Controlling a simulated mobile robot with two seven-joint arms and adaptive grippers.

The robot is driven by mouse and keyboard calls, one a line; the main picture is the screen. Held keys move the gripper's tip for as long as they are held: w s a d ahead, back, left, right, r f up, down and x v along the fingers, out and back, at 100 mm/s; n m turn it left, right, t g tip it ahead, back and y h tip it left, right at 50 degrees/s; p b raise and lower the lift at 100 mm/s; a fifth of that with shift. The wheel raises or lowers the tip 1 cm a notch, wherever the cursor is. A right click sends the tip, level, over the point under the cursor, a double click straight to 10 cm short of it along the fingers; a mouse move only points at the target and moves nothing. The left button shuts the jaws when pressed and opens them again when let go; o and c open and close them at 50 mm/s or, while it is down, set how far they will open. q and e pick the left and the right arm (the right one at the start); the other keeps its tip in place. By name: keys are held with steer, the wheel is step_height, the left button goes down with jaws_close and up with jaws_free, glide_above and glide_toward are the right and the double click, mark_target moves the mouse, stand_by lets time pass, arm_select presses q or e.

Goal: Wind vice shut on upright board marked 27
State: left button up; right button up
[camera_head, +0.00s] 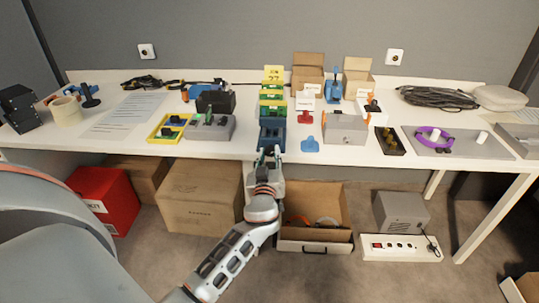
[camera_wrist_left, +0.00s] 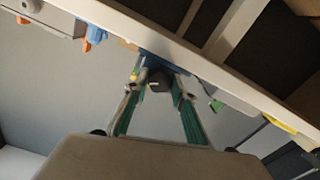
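A blue vice (camera_head: 271,137) sits at the front edge of the table, with green and yellow parts lined up behind it. An upright yellow board marked 27 (camera_head: 273,73) stands at the far end of that line; I cannot tell whether the jaws touch it. My left gripper (camera_head: 265,157) is at the table's front edge, just in front of the vice. In the left wrist view its fingers (camera_wrist_left: 158,88) are apart, either side of a dark knob (camera_wrist_left: 159,72) at the vice's front. Contact with the knob is unclear. My right gripper is not in view.
The white table (camera_head: 240,148) is crowded. A grey block with green parts (camera_head: 210,127) stands left of the vice; a blue tag-like piece (camera_head: 310,145) and a grey box (camera_head: 345,128) are to the right. Below are cartons (camera_head: 202,197) and an open carton (camera_head: 315,210).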

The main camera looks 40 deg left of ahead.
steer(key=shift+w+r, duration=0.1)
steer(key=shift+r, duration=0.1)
arm_select(q)
steer(key=shift+f+m, duration=0.1)
steer(key=shift+m, duration=0.3)
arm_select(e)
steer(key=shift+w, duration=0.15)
